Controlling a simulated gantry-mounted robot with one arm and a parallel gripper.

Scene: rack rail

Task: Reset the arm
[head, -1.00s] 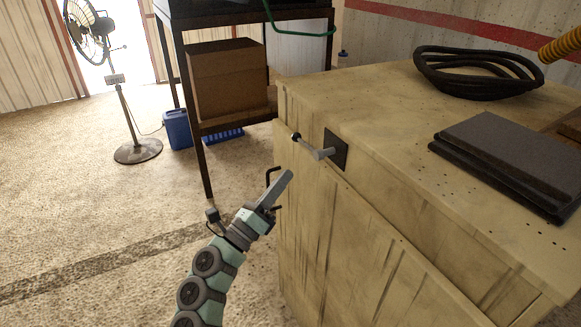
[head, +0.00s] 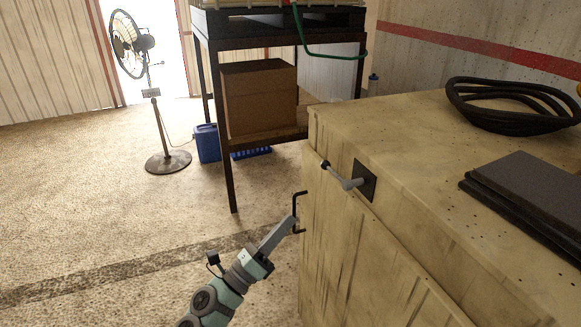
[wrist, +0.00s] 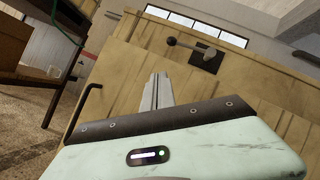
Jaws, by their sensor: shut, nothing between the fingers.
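My arm rises from the bottom of the head view, left of the wooden cabinet (head: 345,235). My gripper (head: 290,222) is shut and empty, its tip close to the black door handle (head: 297,212) in that view. I cannot tell whether it touches the handle. In the wrist view the shut fingers (wrist: 157,82) point toward the cabinet front, with the black handle (wrist: 82,112) to their left. A lever with a dark knob (head: 345,180) sticks out of a dark plate on the cabinet; it also shows above the fingers in the wrist view (wrist: 190,43).
A coiled black hose (head: 512,105) and dark flat slabs (head: 530,195) lie on the cabinet top. A metal rack (head: 222,150) with a cardboard box (head: 258,98) stands behind. A fan (head: 165,160) and a blue container (head: 207,143) stand on the floor. The left floor is open.

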